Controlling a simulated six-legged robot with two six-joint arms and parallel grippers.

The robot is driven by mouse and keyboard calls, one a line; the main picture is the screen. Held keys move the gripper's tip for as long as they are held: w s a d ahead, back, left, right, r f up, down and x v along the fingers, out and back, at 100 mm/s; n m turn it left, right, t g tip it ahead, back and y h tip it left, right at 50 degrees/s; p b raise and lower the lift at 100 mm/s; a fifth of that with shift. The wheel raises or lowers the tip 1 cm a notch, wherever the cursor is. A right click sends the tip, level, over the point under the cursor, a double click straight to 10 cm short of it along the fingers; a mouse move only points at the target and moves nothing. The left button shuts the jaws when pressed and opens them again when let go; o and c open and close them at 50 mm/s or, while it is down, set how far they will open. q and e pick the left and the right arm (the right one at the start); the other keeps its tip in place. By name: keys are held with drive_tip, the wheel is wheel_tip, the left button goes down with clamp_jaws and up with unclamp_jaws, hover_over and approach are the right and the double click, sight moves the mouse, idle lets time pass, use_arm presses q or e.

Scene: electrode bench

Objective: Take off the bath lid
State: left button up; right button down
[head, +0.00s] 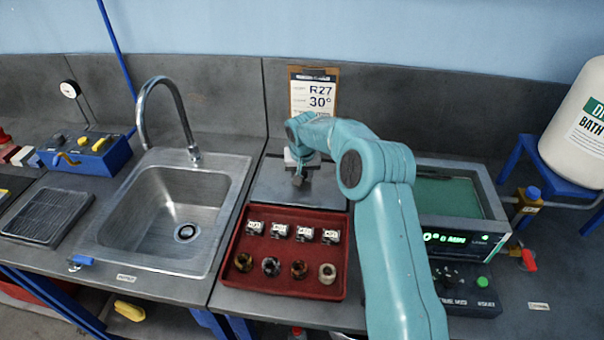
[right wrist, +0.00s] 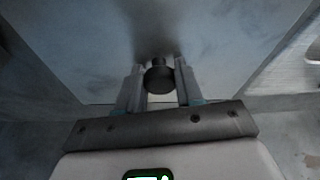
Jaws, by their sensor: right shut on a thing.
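The bath lid (head: 270,185) is a flat grey metal plate lying level behind the red tray, left of the bath. My right gripper (head: 298,172) is over it, shut on its dark round knob. In the right wrist view the knob (right wrist: 159,80) sits between the two fingers of the right gripper (right wrist: 160,88), with the plate (right wrist: 90,45) behind. I cannot tell whether the lid touches the bench. The bath (head: 490,200) stands on the right, uncovered, with green liquid inside; my right arm hides its left part. My left gripper is not in view.
The red tray (head: 232,275) in front of the lid holds several labelled blocks and round pieces. A steel sink (head: 125,225) is to the left. A notice board (head: 313,95) leans at the back. A white drum (head: 580,125) sits at the far right.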

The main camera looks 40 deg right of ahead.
drive_tip(key=shift+f+b, duration=0.35)
drive_tip(key=shift+f, duration=0.05)
idle(0.4)
drive_tip(key=shift+c, duration=0.8)
unclamp_jaws()
drive_tip(key=shift+f, duration=0.1)
drive_tip(key=shift+r+p, duration=2)
drive_tip(key=shift+r, duration=1.6)
drive_tip(key=shift+s, duration=0.1)
